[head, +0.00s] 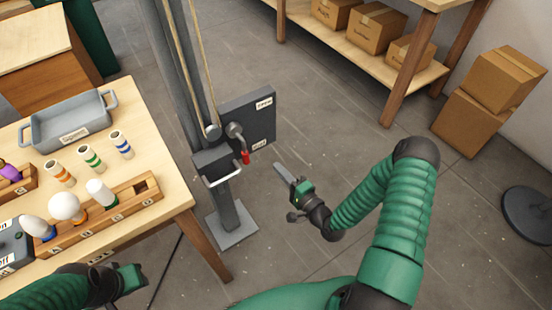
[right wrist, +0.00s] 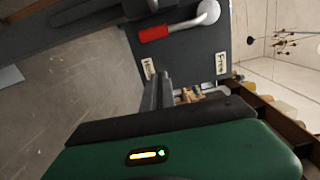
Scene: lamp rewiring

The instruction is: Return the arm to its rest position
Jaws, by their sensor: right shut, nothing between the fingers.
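My right gripper (head: 282,172) is shut and empty. It hangs over the floor, just right of the crank lever with the red handle (head: 245,157), with a visible gap between them. The lever sits on a dark panel (head: 262,112) on a grey post. In the right wrist view, the shut fingers (right wrist: 156,92) point toward the panel (right wrist: 188,58), and the red handle (right wrist: 154,34) shows beyond them. My left gripper (head: 132,279) is at the lower left by the table's front edge; its fingers are too unclear to judge.
The wooden table (head: 160,110) at left bears a grey tray (head: 70,122), several coloured cylinders and a wooden rack (head: 128,205) with bulbs. A shelf with boxes (head: 378,28) stands at the back. Stacked boxes (head: 475,118) and a dark round base (head: 528,215) are at right. Open floor lies between.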

